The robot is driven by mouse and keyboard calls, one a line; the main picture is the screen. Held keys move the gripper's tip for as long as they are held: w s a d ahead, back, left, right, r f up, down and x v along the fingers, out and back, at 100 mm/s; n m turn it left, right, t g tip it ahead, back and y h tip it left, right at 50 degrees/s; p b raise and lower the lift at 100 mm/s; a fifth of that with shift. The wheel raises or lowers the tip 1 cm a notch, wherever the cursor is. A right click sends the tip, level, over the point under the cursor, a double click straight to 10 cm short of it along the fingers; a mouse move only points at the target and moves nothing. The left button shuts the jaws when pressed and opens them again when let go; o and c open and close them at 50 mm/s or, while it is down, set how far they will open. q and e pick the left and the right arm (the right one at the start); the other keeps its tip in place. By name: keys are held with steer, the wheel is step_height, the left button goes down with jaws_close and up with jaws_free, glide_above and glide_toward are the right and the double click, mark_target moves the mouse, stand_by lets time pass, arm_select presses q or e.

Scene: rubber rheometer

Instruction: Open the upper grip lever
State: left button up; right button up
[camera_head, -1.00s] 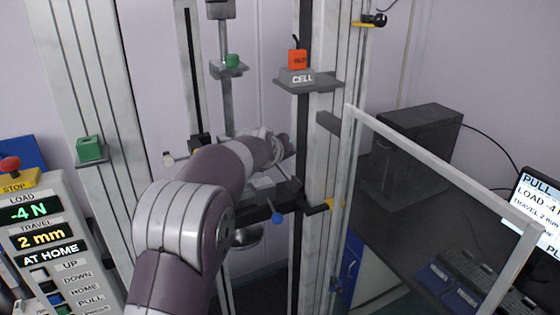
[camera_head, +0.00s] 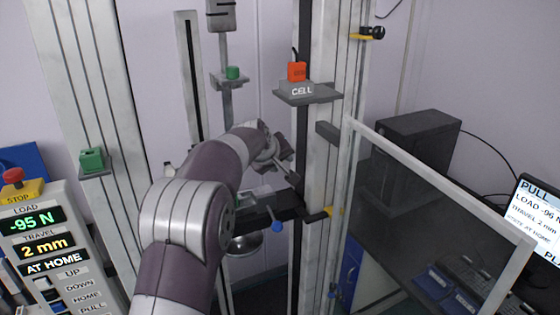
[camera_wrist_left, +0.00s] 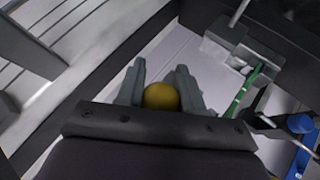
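In the left wrist view, my left gripper (camera_wrist_left: 161,75) has its two grey fingers on either side of a round yellow knob (camera_wrist_left: 161,98), with no clear gap to it. The knob sits deep between them, its lower edge hidden by the gripper body. In the head view my left gripper (camera_head: 284,160) is at the test column, and my arm covers much of the upper grip and its lever. A dark grip part with a blue knob (camera_head: 277,225) shows below the gripper. A metal part with a green strip (camera_wrist_left: 246,88) lies right of the fingers. My right gripper is not in view.
The control panel (camera_head: 45,245) at left reads -95 N, 2 mm and AT HOME. A CELL bracket (camera_head: 308,93) holds an orange block above right of the gripper. A framed clear guard (camera_head: 440,185) stands at right, before a dark computer box (camera_head: 415,150).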

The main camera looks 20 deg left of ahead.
arm_select(q)
steer(key=shift+o, duration=0.3)
steer(key=shift+s+a+r, duration=0.1)
steer(key=shift+r, duration=0.05)
steer(key=b+v, duration=0.5)
steer(key=v, duration=0.7)
steer(key=shift+s+r, duration=0.15)
steer(key=shift+s, duration=0.1)
steer(key=shift+s, duration=0.1)
